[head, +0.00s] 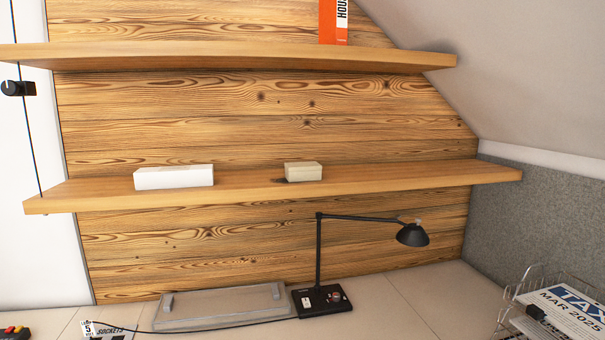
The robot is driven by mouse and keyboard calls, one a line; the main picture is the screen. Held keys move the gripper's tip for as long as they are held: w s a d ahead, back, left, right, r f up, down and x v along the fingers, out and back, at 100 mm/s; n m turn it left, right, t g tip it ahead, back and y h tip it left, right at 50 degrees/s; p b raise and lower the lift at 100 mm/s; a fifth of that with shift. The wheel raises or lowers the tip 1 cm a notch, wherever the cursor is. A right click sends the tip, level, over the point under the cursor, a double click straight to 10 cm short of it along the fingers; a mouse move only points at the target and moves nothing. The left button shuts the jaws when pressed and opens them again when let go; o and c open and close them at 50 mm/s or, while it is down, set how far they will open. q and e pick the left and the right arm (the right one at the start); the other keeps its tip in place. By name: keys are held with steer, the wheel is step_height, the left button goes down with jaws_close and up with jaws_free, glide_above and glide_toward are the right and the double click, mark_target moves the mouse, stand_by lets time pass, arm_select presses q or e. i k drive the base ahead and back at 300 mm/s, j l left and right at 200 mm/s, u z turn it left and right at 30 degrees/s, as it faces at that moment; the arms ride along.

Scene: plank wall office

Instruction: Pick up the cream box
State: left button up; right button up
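The cream box (303,172) is a small pale beige block. It sits on the lower wooden shelf (400,182), right of the shelf's middle, with a dark patch beside its left end. A longer white box (174,178) lies on the same shelf to its left, apart from it. Neither of my grippers shows in the head view.
An upper shelf (200,58) runs above, with an orange book or box (333,22) on it. Below, a black desk lamp (413,235), a grey case (222,308) and a wire tray of papers (570,310) stand on the desk. A sloped ceiling closes in at right.

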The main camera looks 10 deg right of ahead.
mark_target(296, 171)
steer(key=j+z, duration=0.15)
steer(key=z, duration=0.25)
steer(key=j+z, duration=0.1)
steer(key=z, duration=0.3)
steer(key=k+j+z, duration=0.1)
steer(key=z, duration=0.35)
steer(key=j+z, duration=0.1)
steer(key=z, duration=0.3)
